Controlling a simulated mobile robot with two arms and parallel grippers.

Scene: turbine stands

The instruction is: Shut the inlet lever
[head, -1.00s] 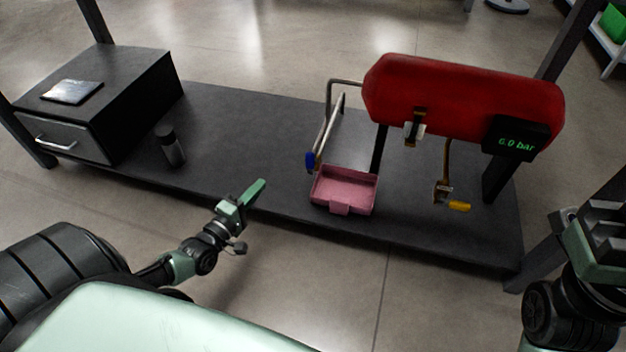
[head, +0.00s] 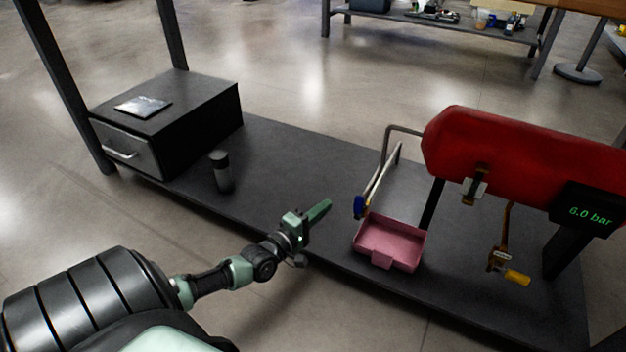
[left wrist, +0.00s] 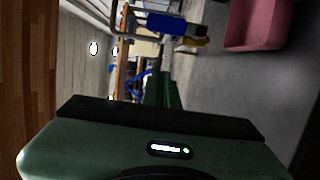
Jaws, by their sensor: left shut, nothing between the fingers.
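A blue lever handle (head: 359,207) sits at the lower end of a bent grey pipe (head: 386,165) left of the red tank (head: 530,155). The blue piece also shows near the top of the left wrist view (left wrist: 166,24). A yellow handle (head: 517,276) sits on a brass valve below the tank. No label shows which one is the inlet. My left gripper (head: 320,211) is shut and empty, over the stand's front part, left of the blue handle and apart from it. Its closed fingers show in the left wrist view (left wrist: 163,90). My right gripper is out of view.
A pink tray (head: 390,243) lies just below the blue handle. A display (head: 587,210) on the tank reads 6.0 bar. A dark canister (head: 221,172) and a drawer box (head: 165,125) stand left on the dark platform (head: 290,150). Platform space between canister and pipe is clear.

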